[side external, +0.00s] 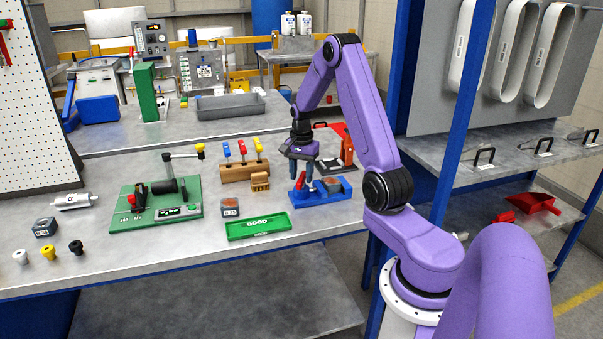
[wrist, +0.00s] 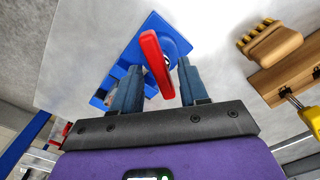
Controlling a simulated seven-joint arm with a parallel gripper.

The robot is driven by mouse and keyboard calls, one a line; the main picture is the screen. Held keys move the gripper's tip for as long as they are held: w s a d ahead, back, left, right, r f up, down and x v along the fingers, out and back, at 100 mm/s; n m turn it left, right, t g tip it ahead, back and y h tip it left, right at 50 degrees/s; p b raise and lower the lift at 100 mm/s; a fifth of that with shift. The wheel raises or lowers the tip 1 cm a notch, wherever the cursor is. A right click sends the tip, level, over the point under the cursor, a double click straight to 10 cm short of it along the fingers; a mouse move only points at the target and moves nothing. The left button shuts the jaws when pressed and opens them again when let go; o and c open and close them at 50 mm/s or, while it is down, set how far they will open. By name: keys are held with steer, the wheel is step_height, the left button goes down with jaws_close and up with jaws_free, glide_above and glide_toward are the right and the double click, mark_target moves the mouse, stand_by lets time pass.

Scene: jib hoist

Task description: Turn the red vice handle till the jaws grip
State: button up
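The blue vice (side external: 322,196) sits on the bench at the right end, and it also shows in the wrist view (wrist: 183,45). Its red handle (wrist: 156,62) stands at the vice's near end and shows in the side view too (side external: 301,180). A dark block with a rust-coloured top (side external: 331,184) sits at the vice's jaws; whether the jaws touch it I cannot tell. My gripper (side external: 302,175) points down over the handle. In the wrist view its two fingers (wrist: 160,82) are apart, one each side of the handle, with visible gaps.
A green GOOD tray (side external: 258,233) and a grey block (side external: 231,208) lie left of the vice. A wooden rack with coloured-handled tools (side external: 243,171) and a brush (side external: 260,182) stand behind. A red-and-black device (side external: 347,150) stands close behind the vice.

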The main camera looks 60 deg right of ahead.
step_height(320, 180, up, 17)
steer(key=shift+r, duration=0.2)
stand_by(0.4)
steer(key=n, duration=0.2)
glide_toward(302, 177)
step_height(302, 177, down, 9)
steer(key=shift+w+r, duration=0.1)
stand_by(0.7)
steer(key=shift+m, duration=0.3)
jaws_close()
